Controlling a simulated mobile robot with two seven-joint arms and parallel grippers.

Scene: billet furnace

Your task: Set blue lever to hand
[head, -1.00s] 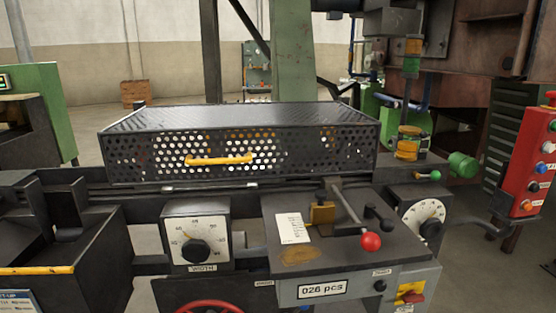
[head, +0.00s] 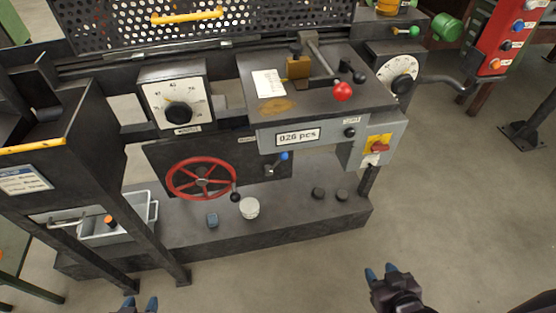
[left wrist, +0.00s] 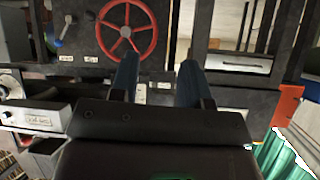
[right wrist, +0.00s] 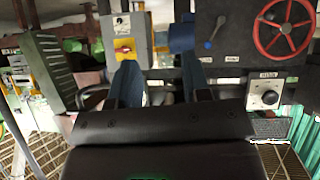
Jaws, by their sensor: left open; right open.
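The blue lever (head: 284,156) is a short lever with a blue knob on the dark front panel, right of the red handwheel (head: 201,178). It tilts up and to the right in the head view. It also shows at the upper left in the left wrist view (left wrist: 59,43) and near the top in the right wrist view (right wrist: 208,45). Small labels sit near it, too small to read. My left gripper (head: 140,304) is open and empty at the bottom edge. My right gripper (head: 381,271) is open and empty, lower right of the lever and well apart from it.
Above the panel is a counter box (head: 297,137) reading 026 pcs and a red-knobbed lever (head: 342,91). A yellow-and-red switch (head: 379,147) is to the right. A dark base ledge (head: 300,222) juts out below, holding a white cup (head: 249,208). The floor at right is clear.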

